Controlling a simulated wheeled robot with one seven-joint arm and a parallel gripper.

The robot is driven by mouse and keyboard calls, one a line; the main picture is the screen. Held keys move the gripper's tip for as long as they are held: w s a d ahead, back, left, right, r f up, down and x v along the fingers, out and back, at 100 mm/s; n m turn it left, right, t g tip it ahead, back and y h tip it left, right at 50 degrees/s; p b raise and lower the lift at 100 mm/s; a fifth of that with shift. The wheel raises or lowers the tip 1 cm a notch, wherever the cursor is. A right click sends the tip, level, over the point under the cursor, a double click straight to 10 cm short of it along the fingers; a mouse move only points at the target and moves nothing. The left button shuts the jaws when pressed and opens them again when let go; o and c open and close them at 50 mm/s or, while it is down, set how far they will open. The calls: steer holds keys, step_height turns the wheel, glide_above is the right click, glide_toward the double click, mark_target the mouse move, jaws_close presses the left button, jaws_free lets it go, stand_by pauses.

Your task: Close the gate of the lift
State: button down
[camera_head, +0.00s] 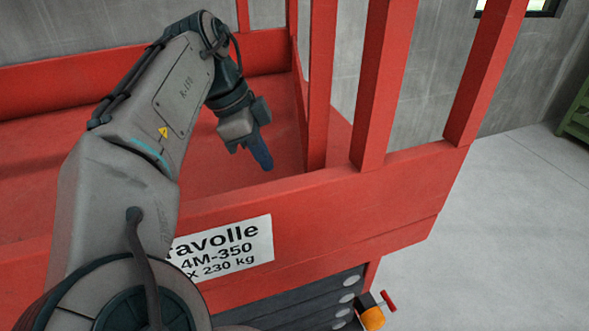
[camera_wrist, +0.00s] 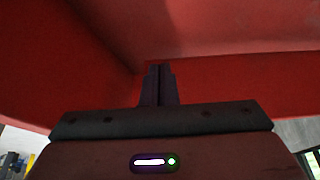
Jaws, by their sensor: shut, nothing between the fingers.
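The lift (camera_head: 400,200) is a red platform with low side walls and upright red posts, and it fills most of the head view. A red upright (camera_head: 322,85) stands inside the near wall, just right of my gripper; it may belong to the gate, but I cannot tell. My gripper (camera_head: 264,158) hangs over the red platform floor, behind the near wall, pointing down and to the right. Its fingers are shut and empty. In the wrist view the shut fingers (camera_wrist: 158,72) point toward a corner of red surfaces (camera_wrist: 215,85). Contact there cannot be told.
Two thick red posts (camera_head: 385,85) rise from the near wall at right. An orange and red knob (camera_head: 375,314) sticks out below, by dark slats (camera_head: 320,300). Grey floor (camera_head: 520,230) is clear at right, with a green rack (camera_head: 577,115) at the edge.

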steer(key=x, duration=0.4)
steer(key=shift+d+f+p, duration=0.1)
steer(key=shift+f+p, duration=0.1)
steer(key=shift+p, duration=0.2)
steer(key=d+p, duration=0.1)
steer(key=d, duration=0.2)
steer(key=shift+d, duration=0.2)
steer(key=shift+d+f+p, duration=0.1)
steer(key=shift+d+p, duration=0.2)
